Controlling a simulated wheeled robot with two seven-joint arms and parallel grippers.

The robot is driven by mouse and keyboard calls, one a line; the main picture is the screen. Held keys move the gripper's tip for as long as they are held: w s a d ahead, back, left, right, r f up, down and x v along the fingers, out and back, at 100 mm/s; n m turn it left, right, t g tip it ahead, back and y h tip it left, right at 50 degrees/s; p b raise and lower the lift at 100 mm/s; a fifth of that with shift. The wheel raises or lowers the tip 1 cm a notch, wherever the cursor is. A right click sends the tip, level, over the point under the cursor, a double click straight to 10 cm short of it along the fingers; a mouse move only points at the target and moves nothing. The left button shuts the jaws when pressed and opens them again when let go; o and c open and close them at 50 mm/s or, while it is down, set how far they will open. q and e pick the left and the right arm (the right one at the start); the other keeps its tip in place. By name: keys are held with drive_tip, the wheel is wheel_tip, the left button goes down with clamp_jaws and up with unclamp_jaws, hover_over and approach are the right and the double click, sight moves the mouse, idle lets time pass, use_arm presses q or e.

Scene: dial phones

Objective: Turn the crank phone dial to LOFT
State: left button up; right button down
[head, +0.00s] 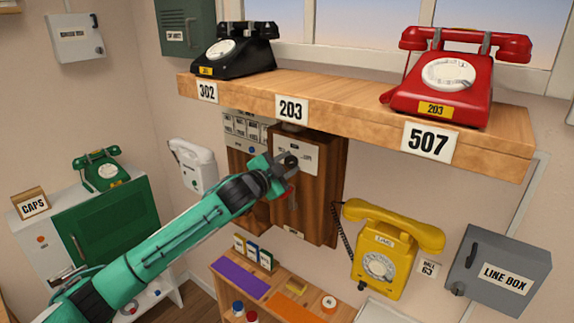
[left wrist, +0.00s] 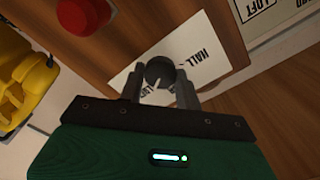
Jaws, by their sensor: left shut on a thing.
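The crank phone (head: 313,200) is a brown wooden box on the wall below the shelf. Its dial is a dark round knob (left wrist: 160,72) on a white label plate (left wrist: 208,62). My left gripper (head: 288,166) is at the plate. In the left wrist view its two fingers (left wrist: 160,88) are closed on either side of the knob. A pale pointer mark on the knob points toward the lower left of that view. HALL is readable on the plate to the right of the knob; another word is mostly hidden behind the fingers. My right gripper is not in view.
The wooden shelf (head: 350,112) with a black phone (head: 236,52) and red phone (head: 447,75) overhangs the crank phone. A yellow phone (head: 385,250) hangs to its right, a white phone (head: 192,165) to its left. A red round part (left wrist: 84,22) shows near the knob.

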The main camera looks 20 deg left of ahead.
use_arm(q)
drive_tip(key=o, duration=1)
drive_tip(key=shift+c, duration=0.2)
drive_tip(key=shift+s+a+f, duration=0.1)
drive_tip(key=shift+s+f, duration=0.05)
drive_tip(key=shift+s, duration=0.15)
drive_tip(key=b+v, duration=0.6)
drive_tip(key=v, duration=0.7)
drive_tip(key=shift+r, duration=0.2)
